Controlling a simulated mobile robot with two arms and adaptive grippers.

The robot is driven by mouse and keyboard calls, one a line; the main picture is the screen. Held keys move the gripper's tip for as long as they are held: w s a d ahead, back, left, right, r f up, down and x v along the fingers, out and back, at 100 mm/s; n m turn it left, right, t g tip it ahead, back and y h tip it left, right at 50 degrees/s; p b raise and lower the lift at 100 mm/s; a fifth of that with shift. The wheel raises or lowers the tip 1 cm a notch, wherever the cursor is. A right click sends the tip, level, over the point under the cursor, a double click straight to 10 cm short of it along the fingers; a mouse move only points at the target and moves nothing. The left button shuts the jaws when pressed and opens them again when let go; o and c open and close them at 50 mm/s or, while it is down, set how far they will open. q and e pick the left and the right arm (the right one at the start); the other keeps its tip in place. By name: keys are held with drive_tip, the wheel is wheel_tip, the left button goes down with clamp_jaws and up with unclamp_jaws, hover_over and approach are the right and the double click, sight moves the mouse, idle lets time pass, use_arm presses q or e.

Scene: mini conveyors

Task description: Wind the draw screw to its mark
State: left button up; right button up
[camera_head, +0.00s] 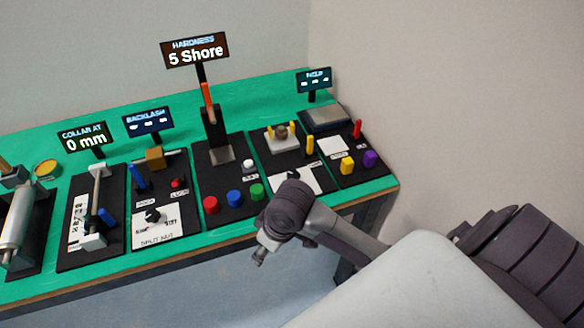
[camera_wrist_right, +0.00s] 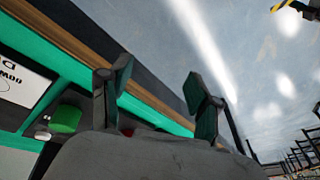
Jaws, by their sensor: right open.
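A black board (camera_head: 112,234) on the green bench carries a pale screw rod (camera_head: 96,195) between two light blocks, a scale card and a blue piece (camera_head: 106,216). The sign (camera_head: 84,137) behind it reads "COLLAR AT 0 mm". No other part is labelled as the draw screw. My right gripper (camera_head: 261,254) is in front of the bench edge, well right of that board, and touches nothing visible. In the right wrist view its two fingers (camera_wrist_right: 160,88) are apart with nothing between them. My left gripper is not in view.
The green bench (camera_head: 388,184) also holds a backlash board (camera_head: 190,213), a hardness stand (camera_head: 217,133) with red, blue and green buttons, and further boards at right. A grey roller (camera_head: 17,229) stands at far left. Floor (camera_head: 190,292) in front is clear.

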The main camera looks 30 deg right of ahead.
drive_tip(key=w+d+r+g+h, duration=0.1)
drive_tip(key=w+d+r+h, duration=0.1)
drive_tip(key=w+d+r, duration=0.75)
wheel_tip(320, 180, up, 7)
drive_tip(key=m+g, duration=0.1)
drive_tip(key=m, duration=0.2)
hover_over(292, 173)
wheel_tip(292, 173, down, 14)
drive_tip(key=shift+r+p, duration=0.2)
drive_tip(key=shift+p, duration=0.45)
